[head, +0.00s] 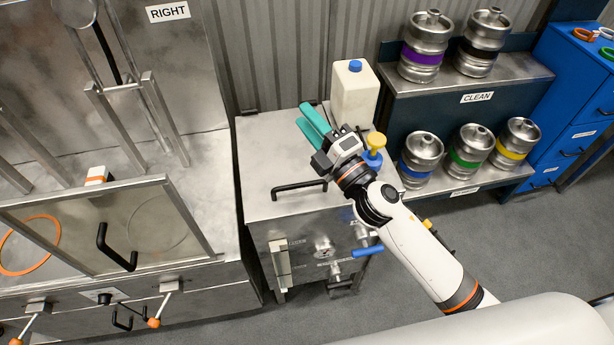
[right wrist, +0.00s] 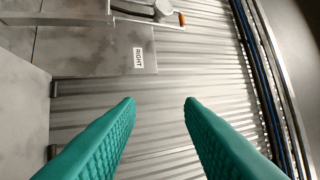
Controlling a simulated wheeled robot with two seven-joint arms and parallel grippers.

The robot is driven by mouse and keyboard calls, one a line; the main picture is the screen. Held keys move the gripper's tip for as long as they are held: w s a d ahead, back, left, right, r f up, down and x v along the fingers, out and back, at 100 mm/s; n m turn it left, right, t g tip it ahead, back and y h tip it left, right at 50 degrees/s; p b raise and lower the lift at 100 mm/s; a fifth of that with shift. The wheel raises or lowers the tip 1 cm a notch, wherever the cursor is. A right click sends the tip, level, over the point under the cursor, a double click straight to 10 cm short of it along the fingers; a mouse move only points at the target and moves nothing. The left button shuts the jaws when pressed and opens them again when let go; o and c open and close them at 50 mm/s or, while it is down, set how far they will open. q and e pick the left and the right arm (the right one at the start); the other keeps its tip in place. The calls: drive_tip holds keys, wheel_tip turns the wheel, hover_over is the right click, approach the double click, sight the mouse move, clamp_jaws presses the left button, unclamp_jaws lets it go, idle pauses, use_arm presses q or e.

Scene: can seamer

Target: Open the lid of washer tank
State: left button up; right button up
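The washer tank (head: 300,222) is a steel box in the middle of the head view. Its flat lid (head: 268,150) lies shut on top, with a black bar handle (head: 299,187) near the front edge. My right gripper (head: 303,113) is above the back part of the lid, beyond the handle and apart from it. Its teal fingers point to the back left. In the right wrist view its two fingers (right wrist: 158,100) are spread with nothing between them. The tank does not clearly show there. My left gripper is not in view.
A yellow knob (head: 377,140) is beside my wrist. A keg shelf (head: 515,70) stands to the right. A steel machine (head: 190,110) marked RIGHT stands left.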

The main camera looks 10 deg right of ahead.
drive_tip(key=s+a+r+n+g+y, duration=0.2)
drive_tip(key=a+r+n+g+y, duration=0.25)
drive_tip(key=n+y, duration=0.4)
drive_tip(key=n+g+h+p, duration=0.1)
drive_tip(key=n+g+h, duration=1.15)
drive_tip(key=n, duration=1.05)
approach(303, 184)
drive_tip(key=shift+h, duration=0.3)
drive_tip(key=p+x, duration=0.1)
drive_tip(key=x, duration=0.1)
drive_tip(key=p+x, duration=0.1)
drive_tip(key=x, duration=0.1)
drive_tip(key=p+x, duration=0.1)
drive_tip(key=x, duration=0.1)
drive_tip(key=shift+a+f, duration=0.2)
drive_tip(key=shift+a, duration=0.25)
drive_tip(key=shift+w+a+f+p, duration=0.15)
drive_tip(key=shift+f+p, duration=0.15)
drive_tip(key=shift+f, duration=0.25)
